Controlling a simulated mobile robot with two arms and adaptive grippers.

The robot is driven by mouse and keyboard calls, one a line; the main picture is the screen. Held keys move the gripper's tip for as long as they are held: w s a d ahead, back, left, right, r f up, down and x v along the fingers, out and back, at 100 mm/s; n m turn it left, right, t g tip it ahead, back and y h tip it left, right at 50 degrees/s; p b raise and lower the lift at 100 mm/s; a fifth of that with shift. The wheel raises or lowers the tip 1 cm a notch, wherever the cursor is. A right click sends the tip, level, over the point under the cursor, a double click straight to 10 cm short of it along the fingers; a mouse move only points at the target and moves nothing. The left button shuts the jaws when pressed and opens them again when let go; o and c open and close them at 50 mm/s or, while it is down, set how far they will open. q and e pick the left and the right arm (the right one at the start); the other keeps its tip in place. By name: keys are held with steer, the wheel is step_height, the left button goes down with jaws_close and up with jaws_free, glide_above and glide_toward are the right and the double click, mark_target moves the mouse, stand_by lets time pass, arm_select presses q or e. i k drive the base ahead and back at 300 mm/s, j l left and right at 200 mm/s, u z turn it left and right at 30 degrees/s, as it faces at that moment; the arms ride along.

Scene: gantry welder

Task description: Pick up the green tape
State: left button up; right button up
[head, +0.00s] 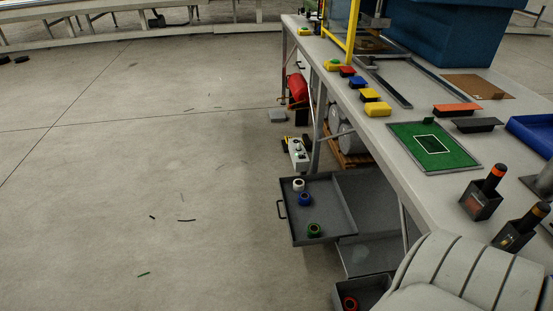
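The green tape (314,230) is a small roll lying in the open grey drawer (341,222), near its front left corner. A blue tape roll (305,199) and a white tape roll (298,185) lie behind it in a row along the drawer's left side. Nothing covers the green tape. Neither of my grippers shows in the head view.
The workbench (405,150) extends above the drawer, carrying a green mat (433,146) and several coloured blocks. A lower open drawer (365,292) holds a red tape roll (350,303). A pale ribbed object (455,270) fills the lower right. The floor at left is mostly clear.

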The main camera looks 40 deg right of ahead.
mark_target(313, 230)
steer(key=i+z, duration=0.25)
steer(key=i, duration=0.3)
steer(key=i+j+z, duration=0.1)
steer(key=i+z, duration=0.2)
steer(key=i, duration=0.2)
steer(key=i+j+z, duration=0.25)
steer(key=i, duration=0.25)
steer(key=i+z, duration=0.2)
steer(key=z, duration=0.2)
steer(key=i+z, duration=0.15)
steer(key=z, duration=0.25)
steer(key=i+j+z, duration=0.15)
steer(key=z, duration=0.25)
steer(key=i+j+z, duration=0.2)
steer(key=z, duration=0.2)
steer(key=i+j+z, duration=0.1)
steer(key=z, duration=0.3)
steer(key=j, duration=0.1)
